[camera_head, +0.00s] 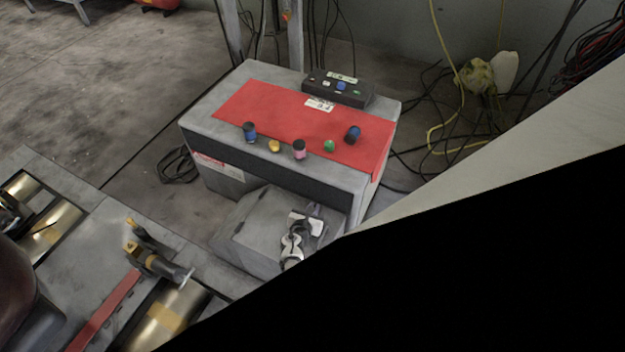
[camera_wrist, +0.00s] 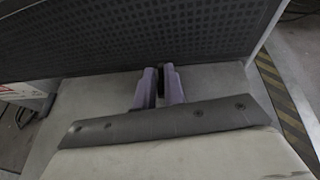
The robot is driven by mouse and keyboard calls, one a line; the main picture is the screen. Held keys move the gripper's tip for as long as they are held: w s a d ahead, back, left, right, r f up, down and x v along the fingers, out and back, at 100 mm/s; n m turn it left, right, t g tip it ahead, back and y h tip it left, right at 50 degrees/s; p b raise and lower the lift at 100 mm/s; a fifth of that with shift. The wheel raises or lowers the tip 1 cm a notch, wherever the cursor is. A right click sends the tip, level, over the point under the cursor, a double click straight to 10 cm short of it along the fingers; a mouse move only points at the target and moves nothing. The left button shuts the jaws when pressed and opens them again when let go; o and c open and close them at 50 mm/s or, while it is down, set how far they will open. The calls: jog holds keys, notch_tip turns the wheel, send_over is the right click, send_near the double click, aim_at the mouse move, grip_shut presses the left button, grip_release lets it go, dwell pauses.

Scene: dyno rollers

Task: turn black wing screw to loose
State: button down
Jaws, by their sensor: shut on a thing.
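My gripper (camera_wrist: 160,76) shows in the wrist view as two purple-grey fingers close together, with their tips in front of a black perforated panel (camera_wrist: 130,35). A narrow dark piece (camera_wrist: 160,88) sits between the fingers. It appears to be the black wing screw, but its wings cannot be made out. The fingers are shut on it. The screw cannot be picked out there.
The red-topped machine (camera_head: 265,106) carries several coloured knobs and a black button box (camera_head: 338,88). A grey sloped block (camera_head: 247,228) stands in front. Metal rollers (camera_head: 166,312) lie at lower left. Cables (camera_head: 440,115) cover the floor behind. My arm hides the lower right.

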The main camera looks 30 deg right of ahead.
jog(key=shift+d+r, duration=0.1)
jog(key=shift+d, duration=0.05)
jog(key=c, duration=1.3)
grip_release()
jog(key=shift+c, duration=0.2)
jog(key=shift+s+a+r+p, duration=0.2)
jog(key=shift+s+a+p, duration=0.1)
jog(key=shift+a, duration=0.15)
jog(key=p+v, duration=0.3)
jog(key=v, duration=0.9)
jog(key=shift+s+a+r+p, duration=0.2)
jog(key=shift+s+p, duration=0.05)
jog(key=shift+p, duration=0.1)
